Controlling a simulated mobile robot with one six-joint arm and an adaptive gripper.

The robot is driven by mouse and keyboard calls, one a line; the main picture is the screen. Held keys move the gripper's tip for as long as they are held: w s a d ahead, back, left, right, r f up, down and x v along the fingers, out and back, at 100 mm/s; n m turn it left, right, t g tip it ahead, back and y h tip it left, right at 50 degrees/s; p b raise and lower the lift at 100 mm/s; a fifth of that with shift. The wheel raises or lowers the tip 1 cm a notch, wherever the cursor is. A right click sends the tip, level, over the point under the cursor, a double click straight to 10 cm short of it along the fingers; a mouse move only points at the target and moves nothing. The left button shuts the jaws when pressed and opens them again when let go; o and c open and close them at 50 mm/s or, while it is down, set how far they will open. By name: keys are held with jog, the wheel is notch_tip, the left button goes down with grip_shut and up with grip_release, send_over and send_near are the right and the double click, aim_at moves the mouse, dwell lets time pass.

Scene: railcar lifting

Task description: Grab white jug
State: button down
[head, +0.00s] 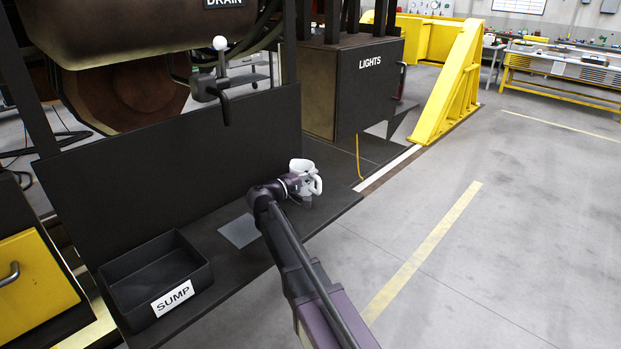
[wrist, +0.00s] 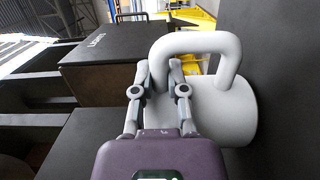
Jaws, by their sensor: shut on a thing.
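The white jug (head: 303,167) is at the end of my arm in the head view, above the dark platform. In the wrist view the jug (wrist: 222,112) fills the right side, with its thick looped handle (wrist: 195,42) toward the upper middle. My gripper (wrist: 161,70) has its two fingers on either side of the handle's near leg and is shut on it. In the head view my gripper (head: 302,186) is small and partly merged with the jug. I cannot tell whether the jug's base touches the platform.
A black open tray labelled SUMP (head: 155,283) sits at the platform's left. A lever with a white knob (head: 220,43) stands above the dark panel. A dark box labelled LIGHTS (head: 352,85) is behind the jug. A yellow frame (head: 452,85) stands farther back. Open floor lies to the right.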

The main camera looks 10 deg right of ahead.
jog(key=shift+r+p, duration=1.35)
jog(key=shift+r, duration=0.1)
jog(key=s+d+r+p, duration=0.1)
jog(key=s+r+p, duration=0.1)
jog(key=s, duration=1.4)
jog(key=shift+d, duration=0.25)
